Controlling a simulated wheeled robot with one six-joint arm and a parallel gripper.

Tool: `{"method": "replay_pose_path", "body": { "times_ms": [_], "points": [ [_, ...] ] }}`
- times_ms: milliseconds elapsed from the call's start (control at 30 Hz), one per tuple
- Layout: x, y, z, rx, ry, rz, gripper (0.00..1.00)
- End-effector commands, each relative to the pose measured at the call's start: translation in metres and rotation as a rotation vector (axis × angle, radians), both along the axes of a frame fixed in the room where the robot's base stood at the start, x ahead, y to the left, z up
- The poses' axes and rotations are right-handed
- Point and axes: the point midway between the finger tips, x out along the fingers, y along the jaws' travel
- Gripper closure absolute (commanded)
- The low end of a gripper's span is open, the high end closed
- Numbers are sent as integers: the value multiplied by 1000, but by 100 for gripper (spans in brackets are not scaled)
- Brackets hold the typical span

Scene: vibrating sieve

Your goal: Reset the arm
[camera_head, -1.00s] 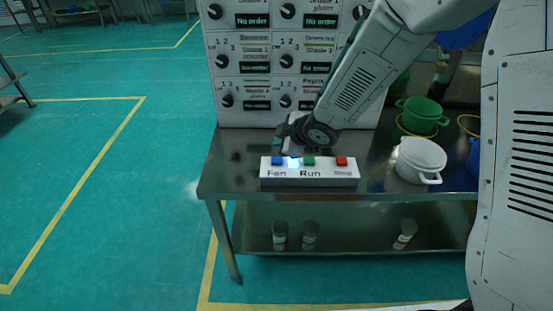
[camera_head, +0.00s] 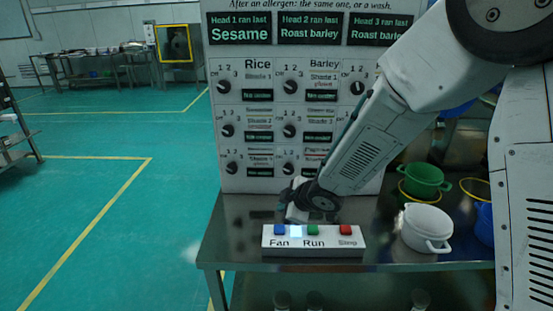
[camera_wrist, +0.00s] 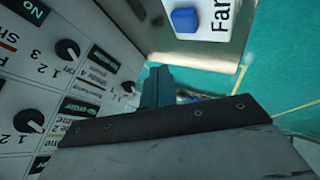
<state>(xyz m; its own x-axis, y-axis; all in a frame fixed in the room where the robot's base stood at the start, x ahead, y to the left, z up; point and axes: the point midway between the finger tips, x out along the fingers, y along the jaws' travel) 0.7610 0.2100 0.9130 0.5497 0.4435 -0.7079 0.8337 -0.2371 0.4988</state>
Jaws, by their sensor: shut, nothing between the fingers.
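My arm reaches in from the right in the head view. My gripper (camera_head: 296,212) is at its end, just behind and above the white button box (camera_head: 313,253). The box carries a blue button (camera_head: 280,230), a green button (camera_head: 313,230) and a red button (camera_head: 345,230), with a bright light patch between blue and green. The wrist view shows the dark gripper fingers (camera_wrist: 156,86) together, with nothing between them. The blue button (camera_wrist: 185,20) shows there at the top, apart from the fingers. The exact gap between gripper and box cannot be told.
The upright control panel (camera_head: 215,172) with several knobs stands close behind the gripper. A white pot (camera_head: 427,228) and a green pot (camera_head: 424,180) stand right of the box on the metal table (camera_head: 230,235). Open floor (camera_head: 110,225) lies left of the table.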

Motion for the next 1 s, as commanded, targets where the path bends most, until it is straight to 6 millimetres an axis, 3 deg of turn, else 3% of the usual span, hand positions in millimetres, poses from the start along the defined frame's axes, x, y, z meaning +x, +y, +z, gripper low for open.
{"method": "replay_pose_path", "body": {
  "times_ms": [67,200,267,467,600,800,1000],
  "points": [
    [-2,-9,-6,-31,32,-39,100],
    [-19,-45,-27,-133,158,-196,100],
    [-29,-66,-23,-175,210,-292,100],
    [-85,-143,19,-260,393,-651,100],
    [-141,-186,58,-265,527,-885,100],
    [-230,-219,112,-200,716,-1147,100],
    [-305,-229,152,-76,841,-1295,100]
  ]
}}
